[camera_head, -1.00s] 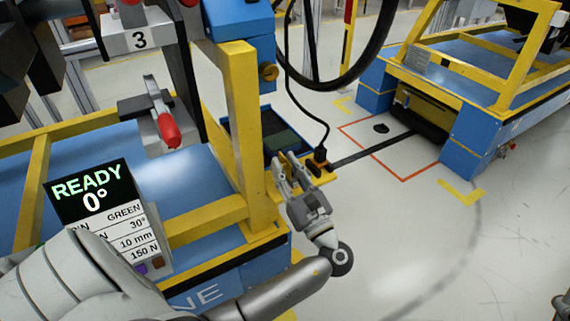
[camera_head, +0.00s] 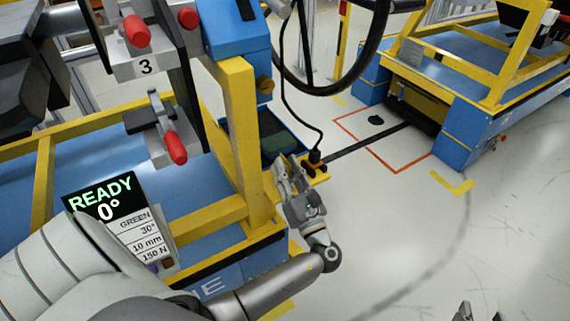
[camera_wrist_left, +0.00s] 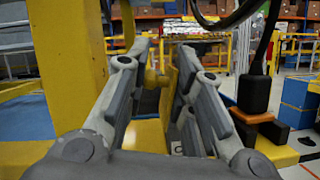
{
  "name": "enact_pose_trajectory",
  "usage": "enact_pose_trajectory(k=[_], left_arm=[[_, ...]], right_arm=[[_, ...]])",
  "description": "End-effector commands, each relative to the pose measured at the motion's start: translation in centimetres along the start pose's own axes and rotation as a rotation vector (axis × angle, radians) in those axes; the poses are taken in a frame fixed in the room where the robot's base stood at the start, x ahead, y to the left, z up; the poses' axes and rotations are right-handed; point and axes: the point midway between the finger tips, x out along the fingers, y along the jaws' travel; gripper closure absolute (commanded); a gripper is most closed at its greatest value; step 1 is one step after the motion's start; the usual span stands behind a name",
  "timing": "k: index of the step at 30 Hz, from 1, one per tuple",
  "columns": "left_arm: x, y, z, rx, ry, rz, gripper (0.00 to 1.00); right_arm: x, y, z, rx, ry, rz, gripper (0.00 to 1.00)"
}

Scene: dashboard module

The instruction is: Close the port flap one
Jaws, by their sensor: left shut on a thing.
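My left gripper (camera_head: 292,184) is at the outer side of the yellow post, near the small yellow ledge with the black plug. In the left wrist view its fingers (camera_wrist_left: 172,105) stand on both sides of a thin upright yellow plate (camera_wrist_left: 181,68), which looks like the port flap; the gripper is shut on it. The fingers hide most of this plate, and its hinge and opening cannot be made out. Fingertips of my right gripper (camera_head: 480,311) show apart and empty at the bottom edge of the head view.
A yellow post (camera_head: 240,140) stands close left of the left gripper. A black plug (camera_head: 314,160) with a hanging cable is just beyond it. A READY display (camera_head: 103,198) and a red-handled clamp (camera_head: 174,147) are at the left.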

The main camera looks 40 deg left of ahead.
Motion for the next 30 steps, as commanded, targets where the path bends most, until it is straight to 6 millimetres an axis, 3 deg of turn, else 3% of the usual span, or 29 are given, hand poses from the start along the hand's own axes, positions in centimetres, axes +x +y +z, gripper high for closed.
enact_pose_trajectory(k=[8, 15, 17, 27, 30], left_arm=[[0.1, 0.0, 0.1, 0.078, 0.003, -0.023, 1.00], [0.1, -0.4, 0.2, 0.140, 0.004, -0.049, 1.00], [0.1, -0.4, 0.2, 0.155, 0.004, -0.056, 1.00], [0.1, -0.9, 0.1, 0.230, 0.004, -0.087, 1.00], [0.1, -1.0, 0.1, 0.245, 0.004, -0.094, 1.00]], right_arm=[[-3.5, 1.0, 7.5, 0.005, -0.407, 0.024, 0.56], [-9.0, 1.7, 13.0, 0.017, -0.759, 0.043, 0.56], [-10.1, 1.8, 13.6, 0.019, -0.814, 0.045, 0.56], [-10.5, 1.8, 12.0, 0.018, -0.799, 0.044, 0.56], [-9.8, 1.8, 12.6, 0.019, -0.805, 0.043, 0.56]])
